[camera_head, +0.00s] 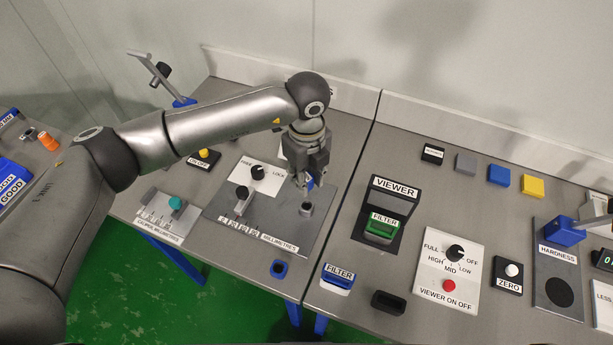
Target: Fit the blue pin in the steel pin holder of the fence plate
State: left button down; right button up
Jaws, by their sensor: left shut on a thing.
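My left gripper (304,184) is over the right part of the grey fence plate (262,232). It is shut on the blue pin (311,184), of which only a small blue part shows beside the fingers. The steel pin holder (306,209) is a short upright cylinder with a dark opening on the plate, just below the fingertips in the picture. The pin's lower end is hidden or too small to make out, and I cannot tell whether it touches the holder. My right gripper is not in view.
Right of the table seam are the viewer (393,195), a filter (338,279) and a control panel (449,270).

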pick_arm(q)
notch_tip(320, 180, down, 3)
jog(key=shift+r+b, duration=0.15)
jog(key=shift+b, duration=0.85)
notch_tip(320, 180, down, 3)
jog(key=shift+r+b, duration=0.1)
jog(key=shift+b, duration=1.05)
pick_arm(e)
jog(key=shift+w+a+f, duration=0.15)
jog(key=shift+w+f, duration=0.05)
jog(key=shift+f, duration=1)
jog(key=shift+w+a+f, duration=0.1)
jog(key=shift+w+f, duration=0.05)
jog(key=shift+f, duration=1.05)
pick_arm(q)
jog(key=shift+b, duration=0.75)
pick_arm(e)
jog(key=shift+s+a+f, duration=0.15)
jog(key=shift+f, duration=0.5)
pick_arm(q)
jog(key=shift+f, duration=0.3)
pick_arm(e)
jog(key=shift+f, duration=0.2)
pick_arm(q)
jog(key=shift+f, duration=0.15)
jog(key=shift+f+b, duration=0.2)
jog(key=shift+b, duration=0.25)
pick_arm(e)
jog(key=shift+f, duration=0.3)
